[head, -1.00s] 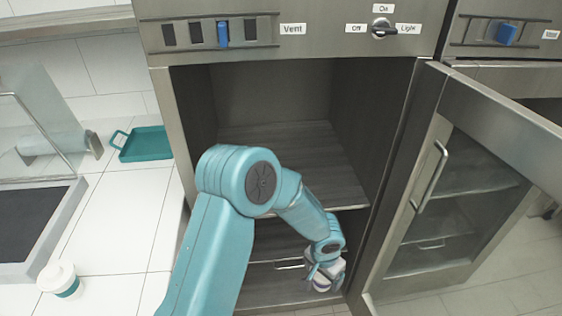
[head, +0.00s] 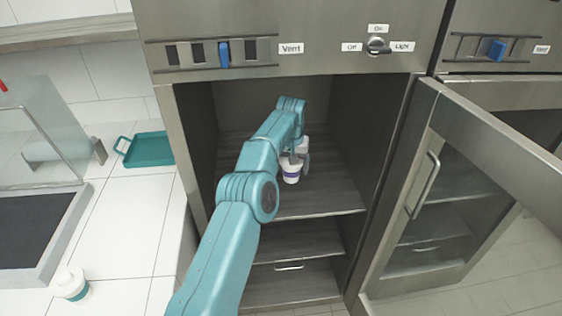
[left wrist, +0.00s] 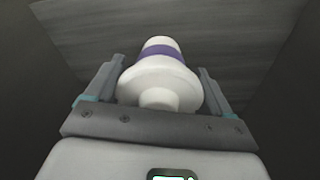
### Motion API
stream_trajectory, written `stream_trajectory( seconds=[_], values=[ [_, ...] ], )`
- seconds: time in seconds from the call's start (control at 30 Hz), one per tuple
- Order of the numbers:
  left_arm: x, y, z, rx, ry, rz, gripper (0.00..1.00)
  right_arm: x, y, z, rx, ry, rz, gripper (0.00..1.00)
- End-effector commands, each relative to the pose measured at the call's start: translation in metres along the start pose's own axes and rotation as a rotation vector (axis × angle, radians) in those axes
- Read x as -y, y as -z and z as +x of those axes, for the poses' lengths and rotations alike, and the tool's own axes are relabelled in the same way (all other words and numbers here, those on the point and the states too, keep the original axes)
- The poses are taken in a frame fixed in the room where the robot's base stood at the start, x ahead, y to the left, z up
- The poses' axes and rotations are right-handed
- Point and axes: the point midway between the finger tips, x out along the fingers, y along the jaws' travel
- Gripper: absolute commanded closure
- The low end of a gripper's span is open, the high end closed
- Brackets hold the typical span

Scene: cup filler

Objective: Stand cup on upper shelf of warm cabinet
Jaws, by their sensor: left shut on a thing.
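The cup (head: 290,172), white with a purple band, is inside the open cabinet (head: 390,150), low over or on its upper shelf (head: 325,200); I cannot tell whether its base touches. It looks upright. My left gripper (head: 299,156) is shut on the cup, reaching in from the front left. In the left wrist view the cup (left wrist: 160,52) sits between the two fingers of my left gripper (left wrist: 158,88), with the grey shelf boards (left wrist: 230,30) beyond it. My right gripper is not in view.
The cabinet's glass door (head: 440,200) stands open on the right. A lower shelf (head: 295,240) is below. Another white cup with a teal band (head: 72,285) and a teal tray (head: 150,149) are on the left counter. The upper shelf is clear around the cup.

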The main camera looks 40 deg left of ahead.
Motion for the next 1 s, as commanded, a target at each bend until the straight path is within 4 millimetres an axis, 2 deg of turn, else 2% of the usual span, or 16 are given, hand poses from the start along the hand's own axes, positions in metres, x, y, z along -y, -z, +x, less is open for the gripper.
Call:
stream_trajectory(
  seconds=[0.13, 0.3, 0.4, 0.53, 0.77, 0.9, 1.0],
  values=[
    [0.029, 0.006, 0.0, -0.001, 0.008, -0.066, 0.59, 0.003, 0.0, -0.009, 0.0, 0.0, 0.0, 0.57],
    [0.041, 0.006, 0.012, -0.002, 0.01, -0.086, 0.59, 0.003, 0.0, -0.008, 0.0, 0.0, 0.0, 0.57],
    [0.043, 0.003, 0.034, 0.0, 0.01, -0.088, 0.59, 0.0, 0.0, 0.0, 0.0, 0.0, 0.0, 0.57],
    [0.042, 0.0, 0.056, -0.001, 0.01, -0.088, 0.59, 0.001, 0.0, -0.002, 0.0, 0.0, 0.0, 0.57],
    [0.042, -0.002, 0.078, -0.003, 0.011, -0.088, 0.59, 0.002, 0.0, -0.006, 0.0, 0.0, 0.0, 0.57],
    [0.042, -0.005, 0.099, -0.002, 0.01, -0.088, 0.59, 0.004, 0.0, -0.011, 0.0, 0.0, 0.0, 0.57],
    [0.042, -0.005, 0.105, -0.006, 0.01, -0.088, 0.59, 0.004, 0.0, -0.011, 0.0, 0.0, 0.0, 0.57]
  ],
)
